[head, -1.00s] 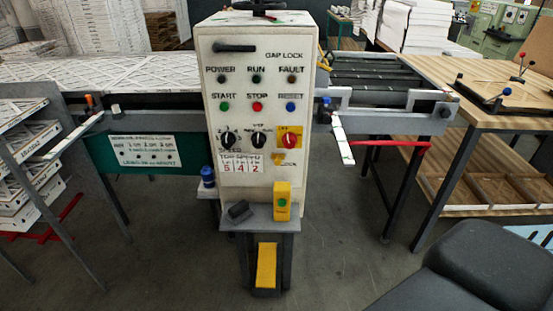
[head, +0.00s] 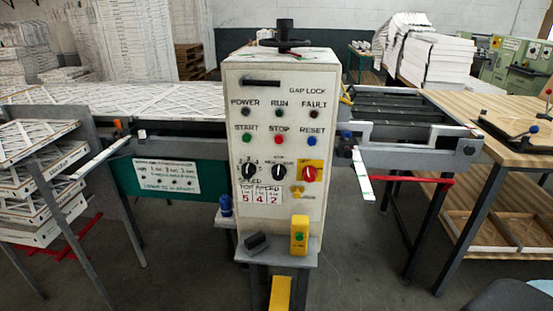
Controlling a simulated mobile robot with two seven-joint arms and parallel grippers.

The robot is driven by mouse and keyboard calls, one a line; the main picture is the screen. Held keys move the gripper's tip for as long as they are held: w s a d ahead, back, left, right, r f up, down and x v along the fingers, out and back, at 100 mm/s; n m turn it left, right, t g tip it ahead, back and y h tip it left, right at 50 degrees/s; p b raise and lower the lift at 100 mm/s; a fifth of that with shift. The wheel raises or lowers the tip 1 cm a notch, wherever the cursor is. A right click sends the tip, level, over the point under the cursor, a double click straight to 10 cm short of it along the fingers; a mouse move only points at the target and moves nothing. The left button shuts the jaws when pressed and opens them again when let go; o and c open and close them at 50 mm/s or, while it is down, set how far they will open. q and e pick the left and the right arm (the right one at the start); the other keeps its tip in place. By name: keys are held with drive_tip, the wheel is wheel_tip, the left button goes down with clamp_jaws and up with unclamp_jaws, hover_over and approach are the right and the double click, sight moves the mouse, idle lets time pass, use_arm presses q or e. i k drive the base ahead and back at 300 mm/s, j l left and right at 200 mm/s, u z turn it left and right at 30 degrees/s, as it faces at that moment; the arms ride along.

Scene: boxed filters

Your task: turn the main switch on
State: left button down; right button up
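The main switch (head: 309,174) is a red rotary knob on a yellow plate, low on the right side of the white control panel (head: 270,222). Its pointer looks roughly upright, but it is too small to read surely. The power lamp (head: 246,113), run lamp (head: 279,114) and fault lamp (head: 314,114) above all look dark. Neither of my grippers is in view. Nothing covers the switch.
Two black selector knobs sit left of the switch, with coloured buttons above. A yellow box with a green button (head: 299,236) stands on a ledge below the panel. A roller conveyor (head: 400,104) and wooden bench (head: 520,165) are at the right.

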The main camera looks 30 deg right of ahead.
sight(309, 174)
drive_tip(key=i+z, duration=0.1)
drive_tip(key=z, duration=0.3)
drive_tip(key=l+z, duration=0.1)
drive_tip(key=z, duration=0.3)
drive_tip(key=i+z, duration=0.15)
drive_tip(key=z, duration=0.25)
drive_tip(key=i+z, duration=0.1)
drive_tip(key=z, duration=0.25)
